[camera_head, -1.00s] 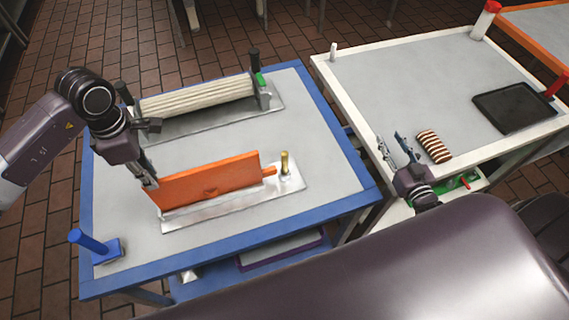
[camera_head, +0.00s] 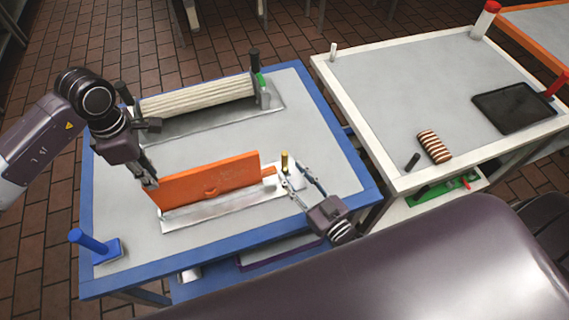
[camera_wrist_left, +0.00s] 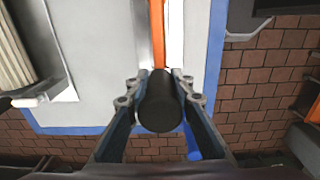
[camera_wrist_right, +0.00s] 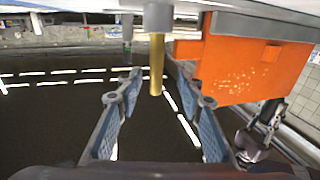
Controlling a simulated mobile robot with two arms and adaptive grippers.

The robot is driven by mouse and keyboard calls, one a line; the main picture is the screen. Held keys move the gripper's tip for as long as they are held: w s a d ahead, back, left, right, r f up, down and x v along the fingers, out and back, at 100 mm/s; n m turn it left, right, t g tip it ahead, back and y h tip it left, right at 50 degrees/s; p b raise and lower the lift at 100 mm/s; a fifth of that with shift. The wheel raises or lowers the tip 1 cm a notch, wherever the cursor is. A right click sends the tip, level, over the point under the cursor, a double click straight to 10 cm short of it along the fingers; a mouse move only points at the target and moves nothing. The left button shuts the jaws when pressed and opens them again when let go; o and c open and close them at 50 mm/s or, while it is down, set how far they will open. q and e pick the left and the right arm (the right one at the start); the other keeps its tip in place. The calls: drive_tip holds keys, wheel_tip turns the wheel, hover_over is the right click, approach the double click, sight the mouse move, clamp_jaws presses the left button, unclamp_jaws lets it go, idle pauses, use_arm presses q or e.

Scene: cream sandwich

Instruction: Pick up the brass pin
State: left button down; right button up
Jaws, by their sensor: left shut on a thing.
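The brass pin (camera_head: 284,162) stands upright at the right end of the metal plate (camera_head: 235,210), just past the end of the orange panel (camera_head: 210,181). In the right wrist view the pin (camera_wrist_right: 156,70) shows between and slightly beyond my spread fingertips. My right gripper (camera_head: 294,178) is open beside the pin, with nothing held; I cannot tell whether a finger touches it. My left gripper (camera_head: 150,182) is at the panel's left end. In the left wrist view it is shut on a black handle (camera_wrist_left: 160,103) in line with the panel.
A ribbed cream roller (camera_head: 197,98) lies at the back of the blue-edged table (camera_head: 86,230). A blue post (camera_head: 88,240) stands at its front left corner. The white table at right holds a striped roll (camera_head: 434,147), a black peg (camera_head: 412,161) and a dark tray (camera_head: 514,107).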

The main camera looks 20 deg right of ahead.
sight(287, 163)
drive_tip(key=shift+d+x, duration=0.1)
drive_tip(key=shift+x, duration=1.25)
drive_tip(key=shift+d+x, duration=0.15)
drive_tip(key=shift+x, duration=1.25)
drive_tip(key=shift+c, duration=0.7)
clamp_jaws()
drive_tip(key=shift+r, duration=0.1)
